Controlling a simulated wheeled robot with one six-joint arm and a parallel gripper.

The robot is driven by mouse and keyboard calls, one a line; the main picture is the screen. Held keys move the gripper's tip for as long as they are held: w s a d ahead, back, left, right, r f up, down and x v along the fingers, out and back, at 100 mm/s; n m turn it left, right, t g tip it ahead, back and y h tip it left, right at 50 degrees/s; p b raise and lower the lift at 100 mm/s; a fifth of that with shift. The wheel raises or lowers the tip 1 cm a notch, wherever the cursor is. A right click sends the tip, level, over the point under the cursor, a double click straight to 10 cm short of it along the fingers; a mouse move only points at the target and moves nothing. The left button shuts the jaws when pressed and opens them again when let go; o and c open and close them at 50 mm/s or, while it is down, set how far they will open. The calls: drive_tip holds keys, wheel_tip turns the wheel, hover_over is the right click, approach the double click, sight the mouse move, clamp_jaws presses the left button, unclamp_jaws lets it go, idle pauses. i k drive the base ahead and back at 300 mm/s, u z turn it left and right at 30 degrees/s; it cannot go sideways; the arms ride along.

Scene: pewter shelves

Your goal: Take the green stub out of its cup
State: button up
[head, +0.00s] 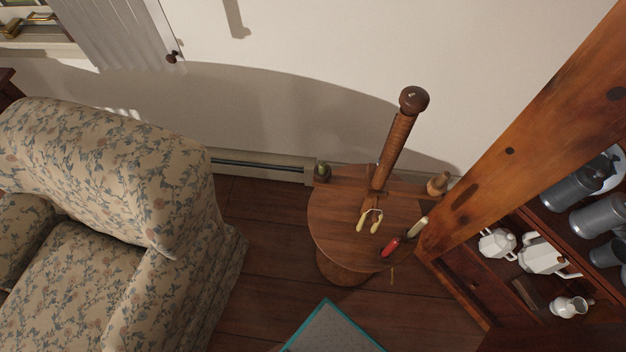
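A short green stub (321,168) stands in a small dark cup (323,178) at the left end of a wooden crossbar. The crossbar lies above the back of a round wooden tabletop (330,222). Only the top of the stub shows above the cup rim. A second, lighter wooden cup (438,184) is at the right end. No part of my gripper shows in the head view.
A wooden post (395,145) with a round knob rises from the tabletop. Cream handles (368,221) and a red-handled item (390,246) lie there. A floral armchair (110,180) is left, a wooden shelf unit with pewter (572,188) right. A teal-edged grey panel (332,332) is below.

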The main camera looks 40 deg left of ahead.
sight(323, 166)
drive_tip(key=k, duration=1.35)
drive_tip(key=u, duration=0.65)
drive_tip(key=i, duration=1.55)
drive_tip(key=z, duration=0.05)
